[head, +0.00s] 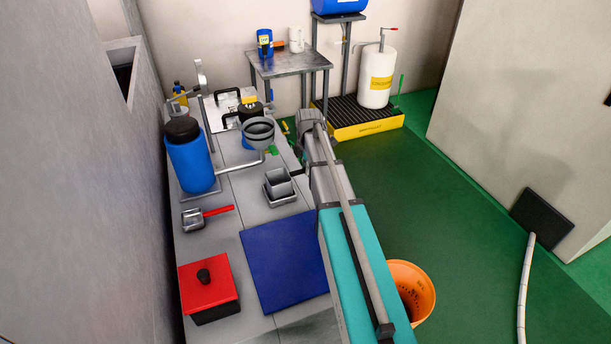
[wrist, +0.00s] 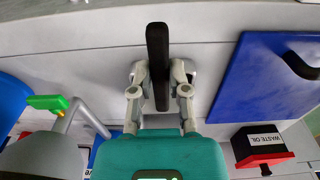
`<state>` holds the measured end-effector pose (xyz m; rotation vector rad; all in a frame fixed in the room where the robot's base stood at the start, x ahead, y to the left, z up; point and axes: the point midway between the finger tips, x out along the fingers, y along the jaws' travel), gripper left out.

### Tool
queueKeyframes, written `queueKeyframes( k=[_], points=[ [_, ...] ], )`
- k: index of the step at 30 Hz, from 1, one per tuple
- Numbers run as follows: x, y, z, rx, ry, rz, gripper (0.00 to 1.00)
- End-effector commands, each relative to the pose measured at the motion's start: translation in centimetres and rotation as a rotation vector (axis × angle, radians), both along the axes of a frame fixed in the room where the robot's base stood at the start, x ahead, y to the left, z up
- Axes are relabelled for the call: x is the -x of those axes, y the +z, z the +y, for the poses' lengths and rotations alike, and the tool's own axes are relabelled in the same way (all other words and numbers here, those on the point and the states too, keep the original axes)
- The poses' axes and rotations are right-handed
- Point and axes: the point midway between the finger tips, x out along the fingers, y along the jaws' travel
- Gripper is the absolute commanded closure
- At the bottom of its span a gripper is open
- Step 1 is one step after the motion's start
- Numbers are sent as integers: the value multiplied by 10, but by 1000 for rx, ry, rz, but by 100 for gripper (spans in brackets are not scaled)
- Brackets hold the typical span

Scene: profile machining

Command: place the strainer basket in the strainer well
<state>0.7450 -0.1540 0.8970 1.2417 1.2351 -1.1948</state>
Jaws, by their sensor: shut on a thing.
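My gripper (wrist: 158,82) is shut on a black bar-shaped handle (wrist: 158,45) in the wrist view. In the head view my teal arm hides most of the gripper. A small grey square basket (head: 278,180), the strainer basket, stands on the bench side of the arm, and a dark handle runs from it toward the arm. It is over or partly inside a wider grey square rim (head: 283,200), the strainer well. I cannot tell whether the basket touches the well or how deep it is. In the wrist view the handle and fingers hide nearly all of the basket.
A grey funnel (head: 258,132) on a bent pipe stands just beyond the well.

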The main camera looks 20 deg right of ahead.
Motion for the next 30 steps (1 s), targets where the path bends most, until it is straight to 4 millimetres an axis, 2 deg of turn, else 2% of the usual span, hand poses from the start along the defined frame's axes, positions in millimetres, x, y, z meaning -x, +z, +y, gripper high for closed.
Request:
queueKeyframes(
  k=[1, 5, 16, 17, 22, 30],
  points=[
    [0, -9, 0, 0, 0, 0, 100],
    [0, -15, 0, 0, 1, 0, 100],
    [0, -16, 1, 0, 2, 0, 100],
    [0, -16, 1, 0, 2, 0, 75],
    [0, -16, 1, 0, 2, 0, 44],
    [0, -16, 1, 0, 2, 0, 44]
  ],
)
